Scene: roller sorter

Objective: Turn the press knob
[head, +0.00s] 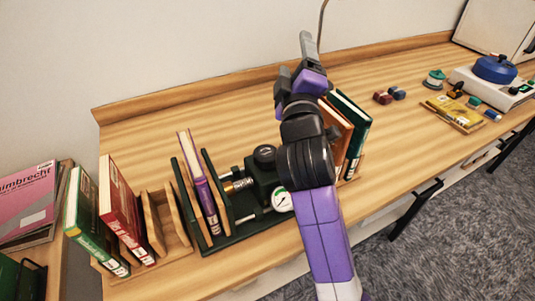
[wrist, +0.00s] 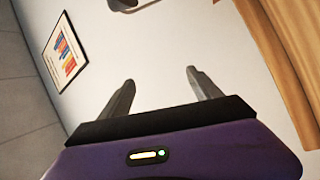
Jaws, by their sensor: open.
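The dark green book press (head: 225,228) stands near the front edge of the bench, with a purple book (head: 204,195) upright between its plates. A black knob (head: 265,153) with a pale mark sits on top of the press body, just left of my arm. My arm hides the right part of the press. My gripper (head: 308,52) is raised beyond the press, pointing up, well apart from the knob. In the wrist view my gripper (wrist: 162,90) shows two spread fingers with nothing between them; the press and knob are not in that view.
A white-faced gauge (head: 283,200) is on the press front. Red and green books (head: 118,205) stand left, and orange and green books (head: 352,130) stand close right of my arm. Small blocks (head: 390,96) and a blue-topped device (head: 495,68) lie farther right. Bench behind the press is clear.

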